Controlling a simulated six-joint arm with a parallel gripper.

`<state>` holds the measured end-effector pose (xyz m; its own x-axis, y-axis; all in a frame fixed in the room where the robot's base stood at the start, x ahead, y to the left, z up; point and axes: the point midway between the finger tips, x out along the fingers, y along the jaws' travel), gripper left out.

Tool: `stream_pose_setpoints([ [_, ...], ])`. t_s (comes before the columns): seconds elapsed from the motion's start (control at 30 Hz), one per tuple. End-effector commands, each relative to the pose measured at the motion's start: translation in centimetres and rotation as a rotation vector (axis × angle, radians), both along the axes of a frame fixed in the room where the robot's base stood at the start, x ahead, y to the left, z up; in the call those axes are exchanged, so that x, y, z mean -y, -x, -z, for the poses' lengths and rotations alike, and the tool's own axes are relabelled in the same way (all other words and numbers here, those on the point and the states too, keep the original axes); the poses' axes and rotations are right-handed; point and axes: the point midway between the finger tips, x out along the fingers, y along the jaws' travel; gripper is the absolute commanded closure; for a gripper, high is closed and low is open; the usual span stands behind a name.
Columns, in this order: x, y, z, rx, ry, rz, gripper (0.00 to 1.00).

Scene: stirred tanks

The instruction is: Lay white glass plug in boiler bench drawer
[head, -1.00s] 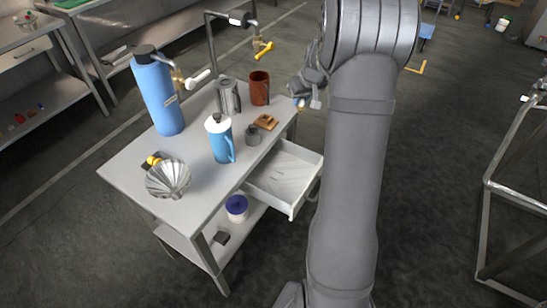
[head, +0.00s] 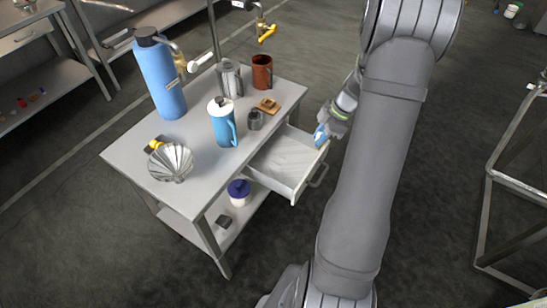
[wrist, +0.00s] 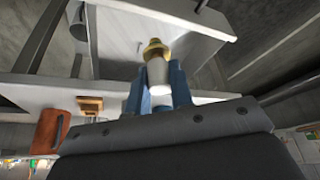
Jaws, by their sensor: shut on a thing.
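My gripper (head: 322,134) has blue fingertips and is beside the far right end of the open drawer in the head view. In the wrist view my gripper (wrist: 157,82) is shut on the white glass plug (wrist: 157,70), which has a yellowish tip pointing away from the fingers. The plug is hidden in the head view. The white drawer (head: 311,172) is pulled out from the right side of the boiler bench (head: 135,160) and looks empty inside. The drawer (wrist: 180,18) lies beyond the plug in the wrist view. I cannot tell the plug's height above it.
On the bench top stand a blue bottle (head: 160,80), a blue jug (head: 221,128), a metal canister (head: 230,80), a brown mug (head: 262,72), a small grey pot (head: 254,121) and a fluted bowl (head: 170,163). A lidded jar (head: 239,193) is on the lower shelf.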

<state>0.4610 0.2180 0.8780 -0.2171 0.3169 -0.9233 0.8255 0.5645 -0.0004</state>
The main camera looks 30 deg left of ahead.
Motion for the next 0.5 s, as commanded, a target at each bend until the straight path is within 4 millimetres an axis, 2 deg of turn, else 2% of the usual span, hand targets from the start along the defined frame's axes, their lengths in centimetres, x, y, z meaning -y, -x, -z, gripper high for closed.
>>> stream_pose_setpoints([
  [0.13, 1.0, 1.4, 0.6, 0.0, 0.0, -0.129, 1.0],
  [0.27, 1.0, 2.0, 1.0, 0.0, 0.0, -0.183, 1.0],
  [0.37, -0.3, 2.2, 1.8, -0.001, 0.001, -0.195, 1.0],
  [0.5, -3.4, 2.6, 3.8, -0.002, 0.001, -0.196, 1.0],
])
